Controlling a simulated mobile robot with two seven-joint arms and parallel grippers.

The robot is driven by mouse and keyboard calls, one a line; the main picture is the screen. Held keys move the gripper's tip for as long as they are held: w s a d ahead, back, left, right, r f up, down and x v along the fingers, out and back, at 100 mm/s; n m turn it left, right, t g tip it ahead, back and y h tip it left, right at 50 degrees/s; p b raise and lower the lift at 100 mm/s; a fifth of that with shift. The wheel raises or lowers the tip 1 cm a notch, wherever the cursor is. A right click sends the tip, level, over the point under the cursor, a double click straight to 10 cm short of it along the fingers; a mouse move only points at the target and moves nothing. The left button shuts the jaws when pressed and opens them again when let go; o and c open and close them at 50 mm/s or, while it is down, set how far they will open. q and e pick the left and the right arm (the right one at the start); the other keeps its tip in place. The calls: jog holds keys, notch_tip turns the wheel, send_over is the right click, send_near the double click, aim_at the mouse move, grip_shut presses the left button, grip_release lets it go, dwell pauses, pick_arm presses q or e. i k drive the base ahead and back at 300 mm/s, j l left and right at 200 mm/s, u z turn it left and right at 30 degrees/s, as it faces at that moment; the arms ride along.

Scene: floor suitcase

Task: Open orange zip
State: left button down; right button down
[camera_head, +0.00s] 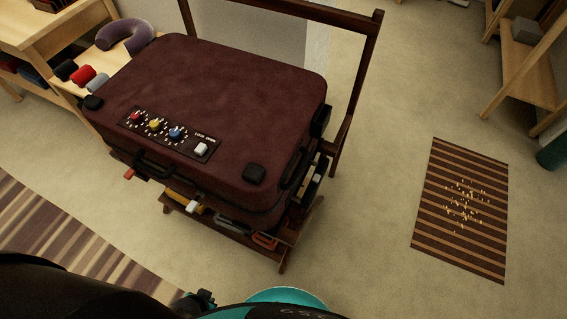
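A dark maroon suitcase (215,90) lies shut on a wooden rack (283,262). A small orange-red tab (129,173) sticks out at its front left edge; it looks like the orange zip's pull. A whitish tab (195,208) shows further right along the lower front edge. An orange-brown piece (265,240) shows under the front right corner; I cannot tell what it is. The lid panel carries a red dial (136,117), a yellow dial (155,124), a blue dial (176,133) and a white switch (201,149). Neither gripper can be made out.
A wooden shelf unit (40,35) with a neck pillow (126,35) and rolled cloths stands close behind the suitcase's left side. A striped mat (462,205) with crumbs lies on the right. A striped rug (60,240) lies front left. Bare floor surrounds the rack's right side.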

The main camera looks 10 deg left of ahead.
aim_at(129, 174)
jog(key=j+u, duration=0.1)
jog(key=u, duration=0.85)
jog(key=i+l, duration=0.05)
